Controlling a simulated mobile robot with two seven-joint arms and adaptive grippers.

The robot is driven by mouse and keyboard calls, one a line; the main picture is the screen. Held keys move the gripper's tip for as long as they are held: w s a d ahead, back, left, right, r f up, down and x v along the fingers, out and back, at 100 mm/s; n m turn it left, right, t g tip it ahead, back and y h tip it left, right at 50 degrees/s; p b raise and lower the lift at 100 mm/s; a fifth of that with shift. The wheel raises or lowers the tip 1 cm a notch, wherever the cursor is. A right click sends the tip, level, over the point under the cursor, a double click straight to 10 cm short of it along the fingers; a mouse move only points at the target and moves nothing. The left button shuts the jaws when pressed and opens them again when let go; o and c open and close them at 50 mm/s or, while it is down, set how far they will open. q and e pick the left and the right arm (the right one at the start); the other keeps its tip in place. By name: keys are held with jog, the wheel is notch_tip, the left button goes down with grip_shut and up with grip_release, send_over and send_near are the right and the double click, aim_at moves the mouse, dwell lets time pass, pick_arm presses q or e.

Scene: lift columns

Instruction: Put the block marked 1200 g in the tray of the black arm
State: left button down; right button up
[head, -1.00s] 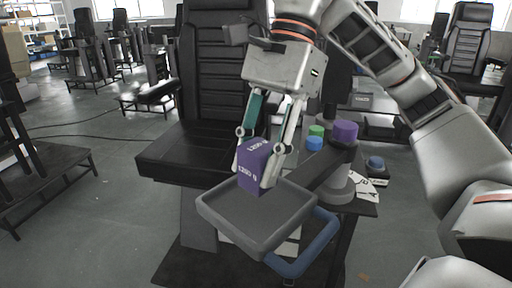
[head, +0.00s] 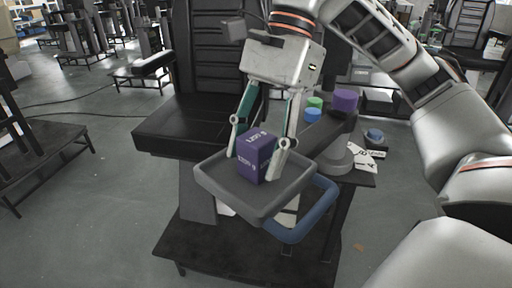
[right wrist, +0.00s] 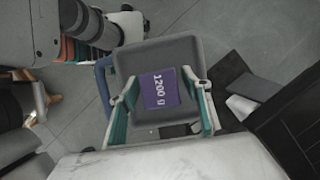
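The purple block (head: 257,158), marked 1200 g, stands upright in the grey tray (head: 214,187). It also shows in the right wrist view (right wrist: 160,90), with its label readable and the tray's floor around it. My right gripper (head: 252,166) is open, with one finger on each side of the block. In the right wrist view a narrow gap shows between the block and each finger of the right gripper (right wrist: 160,78). The black arm (head: 315,134) runs behind the tray and is partly hidden by my gripper. My left gripper is not in view.
A purple cylinder (head: 345,101), a green one (head: 314,103) and a blue one (head: 312,115) stand behind the tray. A blue curved tube (head: 314,222) passes by the tray's right side. A black seat (head: 190,124) stands behind left. Open floor lies to the left.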

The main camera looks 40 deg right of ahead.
pick_arm(q)
jog(key=p, duration=0.1)
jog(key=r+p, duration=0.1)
jog(key=p, duration=0.1)
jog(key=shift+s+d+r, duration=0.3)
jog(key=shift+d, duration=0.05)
pick_arm(e)
jog(key=v, duration=1.2)
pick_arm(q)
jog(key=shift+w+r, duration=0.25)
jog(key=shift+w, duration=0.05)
pick_arm(e)
jog(key=shift+r, duration=0.15)
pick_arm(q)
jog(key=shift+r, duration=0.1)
